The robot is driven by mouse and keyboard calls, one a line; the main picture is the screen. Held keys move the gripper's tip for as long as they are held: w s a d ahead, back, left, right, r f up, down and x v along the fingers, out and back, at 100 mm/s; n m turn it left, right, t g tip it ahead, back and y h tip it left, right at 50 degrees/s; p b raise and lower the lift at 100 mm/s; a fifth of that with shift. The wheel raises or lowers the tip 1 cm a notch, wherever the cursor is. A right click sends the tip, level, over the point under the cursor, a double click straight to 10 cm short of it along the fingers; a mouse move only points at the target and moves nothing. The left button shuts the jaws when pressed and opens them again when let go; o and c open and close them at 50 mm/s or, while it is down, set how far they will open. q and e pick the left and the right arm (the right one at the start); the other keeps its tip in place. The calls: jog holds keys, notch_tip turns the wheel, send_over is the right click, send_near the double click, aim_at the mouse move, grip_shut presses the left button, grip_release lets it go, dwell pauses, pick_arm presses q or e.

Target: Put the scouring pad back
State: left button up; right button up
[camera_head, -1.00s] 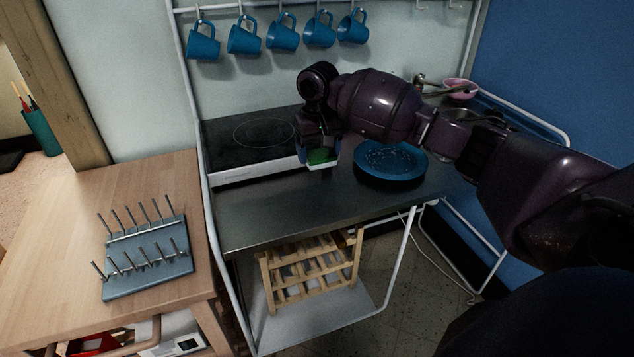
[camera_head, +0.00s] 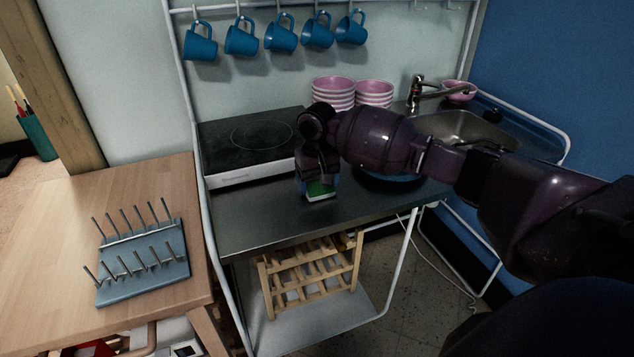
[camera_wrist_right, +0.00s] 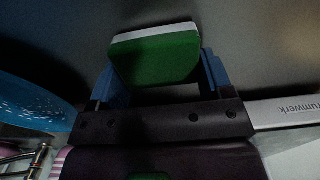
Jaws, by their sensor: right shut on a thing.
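The scouring pad (camera_head: 320,188), green with a pale side, is between the fingers of my right gripper (camera_head: 318,180), over the steel counter in front of the hob. The wrist view shows the pad (camera_wrist_right: 158,58) between the blue fingertips of the right gripper (camera_wrist_right: 160,78), green face towards the camera. I cannot tell whether the pad touches the counter. My left gripper is not in view.
A blue plate (camera_head: 392,179) lies on the counter, partly hidden by my right arm. Stacked pink bowls (camera_head: 333,88) stand behind, with the sink (camera_head: 462,128) at right. Blue mugs (camera_head: 281,38) hang above. A peg rack (camera_head: 145,272) sits on the wooden table.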

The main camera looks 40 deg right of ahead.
aim_at(317, 182)
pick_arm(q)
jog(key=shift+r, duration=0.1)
pick_arm(e)
jog(key=shift+f, duration=0.1)
jog(key=o, duration=0.9)
pick_arm(q)
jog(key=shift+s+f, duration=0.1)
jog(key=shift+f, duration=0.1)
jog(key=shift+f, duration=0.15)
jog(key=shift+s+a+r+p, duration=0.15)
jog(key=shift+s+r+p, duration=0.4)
jog(key=shift+p, duration=0.5)
pick_arm(e)
notch_tip(317, 182, up, 12)
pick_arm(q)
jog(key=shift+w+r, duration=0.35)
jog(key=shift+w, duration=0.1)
pick_arm(e)
jog(key=shift+s, duration=0.1)
